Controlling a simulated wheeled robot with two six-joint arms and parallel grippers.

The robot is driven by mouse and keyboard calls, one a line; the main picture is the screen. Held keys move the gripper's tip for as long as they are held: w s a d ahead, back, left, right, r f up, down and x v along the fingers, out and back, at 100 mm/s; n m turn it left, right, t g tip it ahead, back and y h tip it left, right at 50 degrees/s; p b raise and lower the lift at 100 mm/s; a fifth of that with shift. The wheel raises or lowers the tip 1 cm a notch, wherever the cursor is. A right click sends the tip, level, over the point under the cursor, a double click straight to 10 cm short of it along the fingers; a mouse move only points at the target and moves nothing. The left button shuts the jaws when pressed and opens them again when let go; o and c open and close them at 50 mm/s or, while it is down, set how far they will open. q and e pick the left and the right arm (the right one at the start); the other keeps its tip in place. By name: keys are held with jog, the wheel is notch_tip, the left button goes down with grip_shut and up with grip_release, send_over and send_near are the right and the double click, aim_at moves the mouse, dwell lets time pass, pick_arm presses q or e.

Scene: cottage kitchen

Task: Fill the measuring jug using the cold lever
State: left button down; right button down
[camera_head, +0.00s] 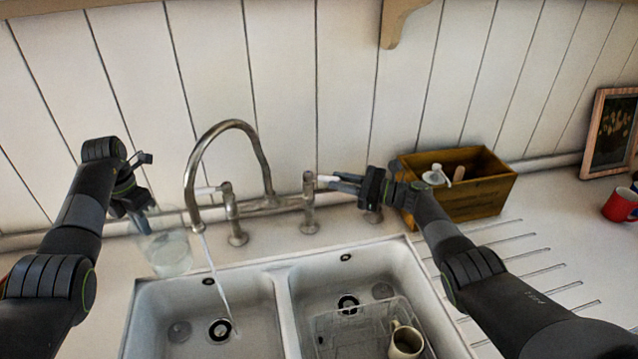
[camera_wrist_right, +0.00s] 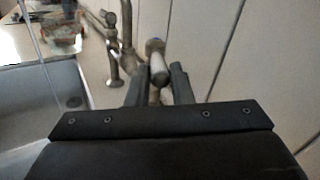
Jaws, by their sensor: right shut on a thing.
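The clear measuring jug (camera_head: 170,256) stands at the left sink's back-left corner, left of the falling water. My left gripper (camera_head: 143,214) is at the jug's upper left side; whether its jaws are closed on the jug is unclear. The bridge tap (camera_head: 240,128) arches over the left basin, and a stream (camera_head: 213,268) runs from its spout into that basin, outside the jug. My right gripper (camera_head: 338,183) is shut on the right-hand tap lever (camera_head: 324,179). In the right wrist view the lever's pale end (camera_wrist_right: 159,70) sits between the fingers. The left lever (camera_head: 207,190) is free.
The left basin (camera_head: 165,300) holds only running water. The right basin (camera_head: 405,275) holds a clear rack (camera_head: 335,322) and a cream mug (camera_head: 405,341). A wooden box (camera_head: 480,198) stands behind my right arm. A red mug (camera_head: 620,205) is far right.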

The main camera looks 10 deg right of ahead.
jog(key=shift+w+d+r+g, duration=0.1)
jog(key=shift+w+d+g, duration=0.05)
jog(key=shift+w+g, duration=0.15)
dwell(0.4)
jog(key=c, duration=1.6)
grip_release()
jog(key=o, duration=0.3)
jog(key=shift+w+f, duration=0.1)
jog(key=shift+f, duration=0.1)
jog(key=shift+d, duration=0.1)
jog(key=v, duration=1.2)
jog(key=shift+w+f, duration=0.1)
jog(key=shift+f, duration=0.1)
